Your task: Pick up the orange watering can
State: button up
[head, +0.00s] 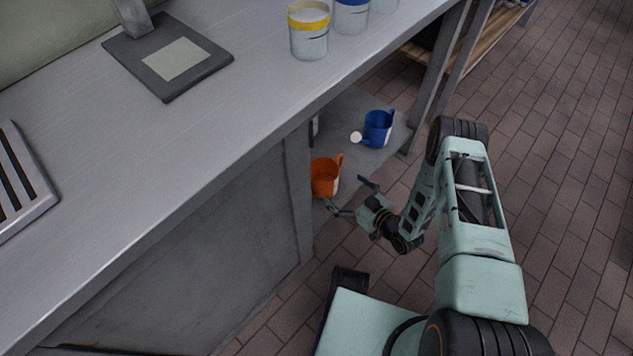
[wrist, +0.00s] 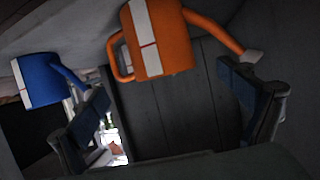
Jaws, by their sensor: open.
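The orange watering can (head: 324,178) stands on the low shelf under the grey workbench, near the bench's upright post. In the wrist view the orange can (wrist: 172,50) shows at the top, between and beyond my two fingers, with a white label, a handle at its left and a spout at its right. My gripper (head: 352,196) is open and empty, just in front of the can on its right side in the head view. The fingers also show in the wrist view (wrist: 165,110), wide apart. I cannot tell whether either one touches the can.
A blue watering can (head: 377,128) stands further back on the same shelf (head: 362,104). The bench top (head: 215,110) overhangs the shelf. A yellow-banded jar (head: 309,32) and other jars stand on the bench. The brick floor (head: 560,130) at right is clear.

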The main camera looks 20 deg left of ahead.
aim_at(334, 181)
jog(key=b+x, duration=0.1)
jog(key=x, duration=0.4)
jog(key=shift+w+a+f+b, duration=0.1)
jog(key=shift+a+f+b, duration=0.05)
jog(key=shift+b, duration=0.2)
jog(key=x, duration=0.1)
jog(key=b+x, duration=0.2)
jog(key=x, duration=0.1)
jog(key=shift+s+a+f, duration=0.15)
jog(key=shift+s+f, duration=0.05)
jog(key=shift+f, duration=0.1)
jog(key=shift+w+a, duration=0.2)
jog(key=shift+a, duration=0.1)
jog(key=shift+c, duration=0.5)
jog(key=c, duration=1.2)
